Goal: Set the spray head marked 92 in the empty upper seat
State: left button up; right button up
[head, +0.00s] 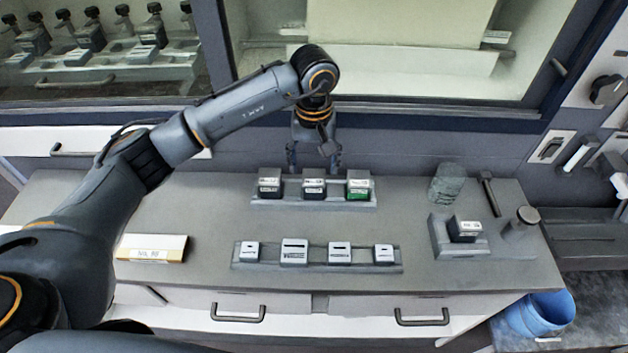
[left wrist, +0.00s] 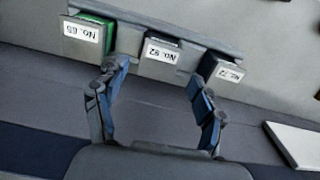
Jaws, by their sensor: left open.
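The spray head marked No. 92 (left wrist: 160,55) is the middle one of three dark blocks on the back rack, its label upside down in the left wrist view. In the head view it is the middle block (head: 313,187). A green-sided head (left wrist: 88,35) and the head marked No. 72 (left wrist: 222,70) sit on either side. My left gripper (head: 313,160) is open and empty behind the rack; in the left wrist view its fingers (left wrist: 155,75) are spread, facing head 92 without visibly touching it. I cannot tell which place is the empty upper seat.
A front rack (head: 316,266) holds several light blocks. At the right stand a grey fixture with a dark block (head: 464,230), a green-grey cylinder (head: 446,184) and a black-handled tool (head: 490,195). A labelled card (head: 150,255) lies left. The glazed tunnel front stands behind.

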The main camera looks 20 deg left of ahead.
aim_at(314, 177)
pick_arm(q)
jog(key=shift+f+b, duration=1.35)
jog(key=shift+f, duration=0.5)
jog(key=shift+r, duration=0.1)
jog(key=c, duration=1.3)
jog(key=shift+o, duration=0.2)
notch_tip(314, 177, up, 6)
jog(key=shift+f+p, duration=0.1)
jog(key=shift+p, duration=0.85)
notch_tip(314, 177, up, 3)
jog(key=shift+r+p, duration=0.1)
jog(key=shift+p, duration=0.2)
